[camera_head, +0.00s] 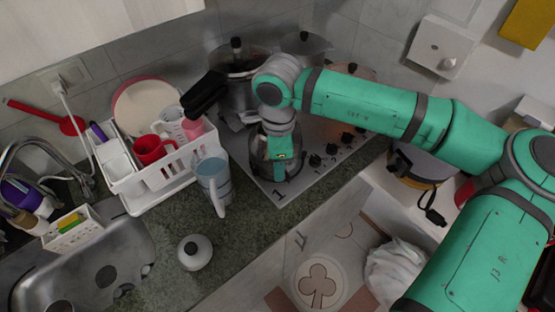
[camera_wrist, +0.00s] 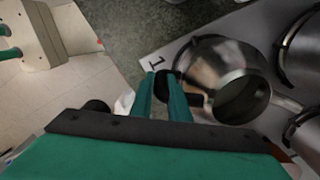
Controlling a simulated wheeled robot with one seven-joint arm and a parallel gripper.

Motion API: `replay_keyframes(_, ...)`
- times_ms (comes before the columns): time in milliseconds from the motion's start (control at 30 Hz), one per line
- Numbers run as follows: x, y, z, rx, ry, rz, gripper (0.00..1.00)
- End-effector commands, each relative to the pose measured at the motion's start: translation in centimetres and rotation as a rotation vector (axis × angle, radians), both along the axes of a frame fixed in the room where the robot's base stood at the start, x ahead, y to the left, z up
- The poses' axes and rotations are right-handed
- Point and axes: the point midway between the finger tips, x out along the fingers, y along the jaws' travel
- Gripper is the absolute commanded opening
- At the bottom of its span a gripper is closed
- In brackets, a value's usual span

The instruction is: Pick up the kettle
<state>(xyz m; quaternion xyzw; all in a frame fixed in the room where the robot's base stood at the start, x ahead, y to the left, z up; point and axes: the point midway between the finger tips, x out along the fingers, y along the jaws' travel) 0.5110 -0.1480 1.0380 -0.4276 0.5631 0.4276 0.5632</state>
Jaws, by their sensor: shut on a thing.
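The kettle (camera_wrist: 212,62) is a shiny round steel vessel on the grey stove top, with a dark handle. In the head view the kettle (camera_head: 294,167) is mostly hidden behind my gripper and wrist. My gripper (camera_wrist: 163,82) comes down over the near side of the kettle, its two green fingers on either side of the dark handle and closed on it. In the head view my gripper (camera_head: 279,172) points down over the stove's front left corner. The kettle looks upright; whether it touches the stove cannot be told.
Steel pots (camera_head: 237,62) stand behind on the stove. A white dish rack (camera_head: 160,185) and a blue jug (camera_head: 213,172) stand to the left. A white round object with a dark knob (camera_head: 195,254) sits on the counter. The counter (camera_head: 245,232) in front is partly clear.

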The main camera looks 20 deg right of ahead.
Motion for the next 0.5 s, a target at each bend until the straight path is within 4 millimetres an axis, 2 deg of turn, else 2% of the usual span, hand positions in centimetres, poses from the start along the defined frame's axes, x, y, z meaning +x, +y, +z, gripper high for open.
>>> replay_keyframes(267,0.1,0.0,1.1,-0.002,-0.004,0.0,0.0)
replay_keyframes(500,0.1,0.0,3.2,-0.001,-0.004,0.001,0.0)
